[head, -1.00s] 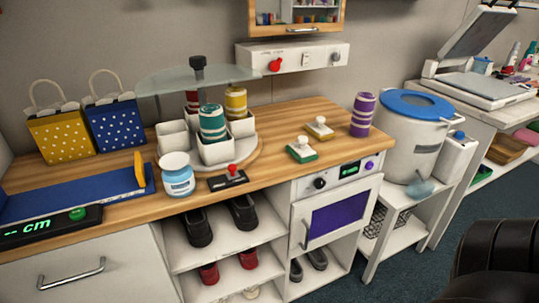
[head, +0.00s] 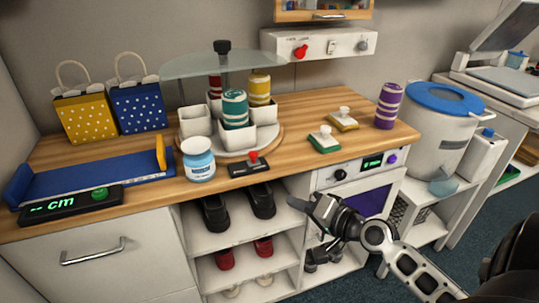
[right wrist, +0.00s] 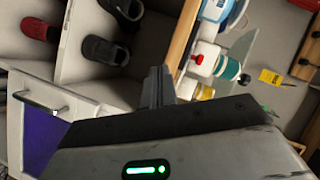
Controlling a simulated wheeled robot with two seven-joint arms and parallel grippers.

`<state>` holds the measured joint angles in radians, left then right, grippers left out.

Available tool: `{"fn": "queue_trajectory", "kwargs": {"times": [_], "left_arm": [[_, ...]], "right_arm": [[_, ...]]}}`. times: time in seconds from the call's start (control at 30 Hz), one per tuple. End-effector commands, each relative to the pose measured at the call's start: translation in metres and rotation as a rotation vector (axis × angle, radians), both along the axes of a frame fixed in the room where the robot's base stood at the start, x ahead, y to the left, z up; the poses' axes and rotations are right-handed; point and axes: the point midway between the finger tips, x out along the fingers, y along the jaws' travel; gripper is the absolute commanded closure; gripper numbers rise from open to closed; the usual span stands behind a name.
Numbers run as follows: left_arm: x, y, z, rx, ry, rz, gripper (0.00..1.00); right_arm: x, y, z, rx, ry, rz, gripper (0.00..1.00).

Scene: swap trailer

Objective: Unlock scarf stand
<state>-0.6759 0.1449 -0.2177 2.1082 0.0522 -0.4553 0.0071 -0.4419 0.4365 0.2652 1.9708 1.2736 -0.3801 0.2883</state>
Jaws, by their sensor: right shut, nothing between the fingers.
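The scarf stand is a round turntable with white cups (head: 262,137) on a wooden counter, under a glass disc (head: 190,65) with a black knob (head: 222,46). Rolled teal (head: 235,108), yellow (head: 260,88) and red scarves stand in the cups. A black lock plate with a red lever (head: 253,157) lies at the stand's front edge. My right gripper (head: 293,202) is shut and empty, in front of the counter and below its edge, apart from the lock. In the right wrist view its fingers (right wrist: 158,86) point toward the counter edge. My left gripper is out of view.
A blue-labelled jar (head: 198,160) stands left of the lock. Green (head: 323,139) and yellow (head: 343,119) stamps and a purple scarf roll (head: 390,105) stand to the right. Shoe shelves (head: 232,237) and an oven (head: 370,202) are below. A blue measuring tray (head: 90,183) is left.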

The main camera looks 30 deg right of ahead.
Motion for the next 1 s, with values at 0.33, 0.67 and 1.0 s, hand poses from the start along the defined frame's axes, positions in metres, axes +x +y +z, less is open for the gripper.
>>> {"fn": "queue_trajectory", "kwargs": {"times": [0.33,0.67,1.0], "left_arm": [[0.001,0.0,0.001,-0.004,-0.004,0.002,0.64],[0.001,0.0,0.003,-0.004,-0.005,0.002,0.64],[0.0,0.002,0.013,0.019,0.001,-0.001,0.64]], "right_arm": [[0.024,-0.062,0.076,0.331,-0.136,-0.098,1.0],[0.026,-0.061,0.076,0.331,-0.134,-0.098,1.0],[0.079,-0.053,0.077,0.329,-0.136,-0.096,1.0]]}}
